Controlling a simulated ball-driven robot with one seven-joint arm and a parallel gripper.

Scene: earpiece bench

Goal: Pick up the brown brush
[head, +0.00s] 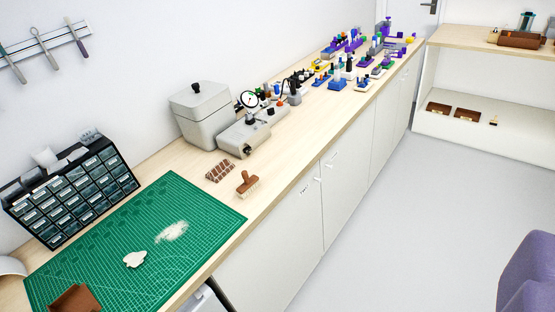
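In the head view, a brown brush (247,181) with an upright brown handle and pale bristles stands on the light wooden bench (285,150). It sits just beyond the far corner of the green cutting mat, near the bench's front edge. My gripper is not visible in this view.
The green cutting mat (120,235) holds pale powder (172,232) and a white piece (134,259). A brown slotted block (220,170) lies beside the brush. Behind are a grey box (203,118) and a gauge device (245,130). Open floor (400,220) lies right.

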